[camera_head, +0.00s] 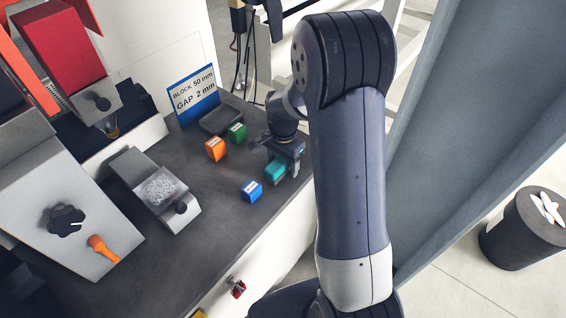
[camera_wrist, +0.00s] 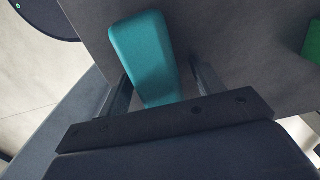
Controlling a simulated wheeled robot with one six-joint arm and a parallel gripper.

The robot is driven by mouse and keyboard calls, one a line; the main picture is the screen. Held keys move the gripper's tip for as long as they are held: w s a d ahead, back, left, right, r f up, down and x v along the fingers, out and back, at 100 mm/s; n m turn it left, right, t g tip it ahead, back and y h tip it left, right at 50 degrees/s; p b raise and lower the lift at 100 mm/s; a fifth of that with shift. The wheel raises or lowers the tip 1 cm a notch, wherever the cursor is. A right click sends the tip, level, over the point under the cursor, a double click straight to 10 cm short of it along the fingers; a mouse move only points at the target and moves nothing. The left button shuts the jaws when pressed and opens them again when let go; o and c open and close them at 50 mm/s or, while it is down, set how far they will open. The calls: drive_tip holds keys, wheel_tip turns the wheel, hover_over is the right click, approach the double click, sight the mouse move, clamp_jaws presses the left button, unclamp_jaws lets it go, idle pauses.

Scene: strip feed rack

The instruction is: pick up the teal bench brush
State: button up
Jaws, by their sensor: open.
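The teal bench brush (camera_head: 276,170) is on the dark bench top near its right edge, partly hidden by my gripper (camera_head: 284,160) in the head view. In the wrist view the teal brush (camera_wrist: 142,50) shows as a rounded, tapered body. My gripper (camera_wrist: 160,80) is open, with one finger on each side of the brush. I see gaps between the fingers and the brush, and its near end is hidden behind the gripper's crossbar. I cannot tell how much height separates the fingers from the bench.
A blue block (camera_head: 251,191), an orange block (camera_head: 215,149) and a green block (camera_head: 237,132) stand close by. A dark tray (camera_head: 221,119) and a sign (camera_head: 193,94) are behind. A grey machine (camera_head: 155,188) is at left. The bench's front middle is clear.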

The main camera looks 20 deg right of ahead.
drive_tip(key=shift+c, duration=0.4)
drive_tip(key=c, duration=1)
wheel_tip(320, 180, up, 10)
drive_tip(key=shift+c, duration=0.2)
drive_tip(key=o, duration=0.4)
drive_tip(key=shift+c, duration=1.2)
